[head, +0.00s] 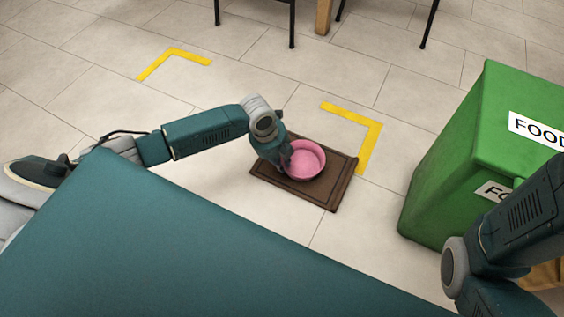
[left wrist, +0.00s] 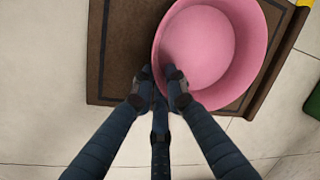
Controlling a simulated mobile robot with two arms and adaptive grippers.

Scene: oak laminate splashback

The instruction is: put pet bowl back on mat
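The pink pet bowl (head: 309,161) is over the brown mat (head: 325,196), upright or nearly so. I cannot tell whether its base touches the mat or is held just above it. My left gripper (head: 287,160) is at the bowl's left side in the head view. In the left wrist view, the gripper's fingertips (left wrist: 160,80) are close together with the near wall of the bowl (left wrist: 213,50) between them. The dark-bordered mat (left wrist: 125,45) shows beneath and beside the bowl. My right arm shows at the lower right, but its gripper is out of view.
A green food bin (head: 440,170) stands right of the mat. Yellow corner tape (head: 368,145) lies on the tiled floor by the mat, with another yellow corner (head: 170,60) farther left. Furniture legs (head: 323,15) are at the top. The floor left of the mat is clear.

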